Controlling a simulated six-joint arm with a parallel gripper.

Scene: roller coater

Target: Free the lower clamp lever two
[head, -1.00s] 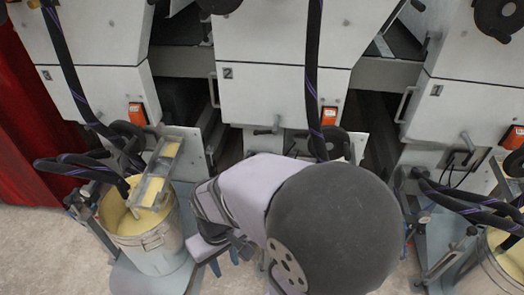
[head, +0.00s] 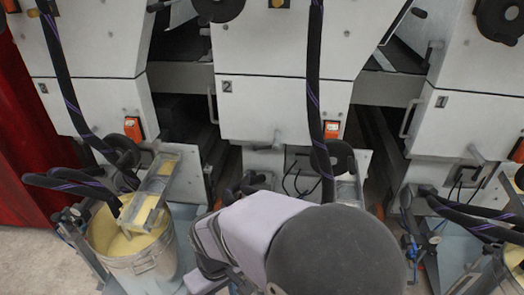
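The middle unit (head: 270,105), marked 2, has a small grey lever (head: 277,138) with a crossbar under its lower white panel. I take it for lower clamp lever two, but cannot be sure. Its bar looks roughly level, its short stem stands up. My gripper's wrist (head: 207,262) is at the bottom of the head view, below and left of the lever and apart from it in the picture. My grey and black arm covers the lower middle. The fingers are too cut off and hidden to read, and nothing held shows.
A bucket of yellow coating (head: 150,262) with a metal trough (head: 150,200) stands left of my arm. Black hoses (head: 315,75) hang before unit 2, beside an orange switch (head: 332,130). Unit 1 (head: 465,120) stands right, with a similar lever (head: 477,154). Dark gaps separate the units.

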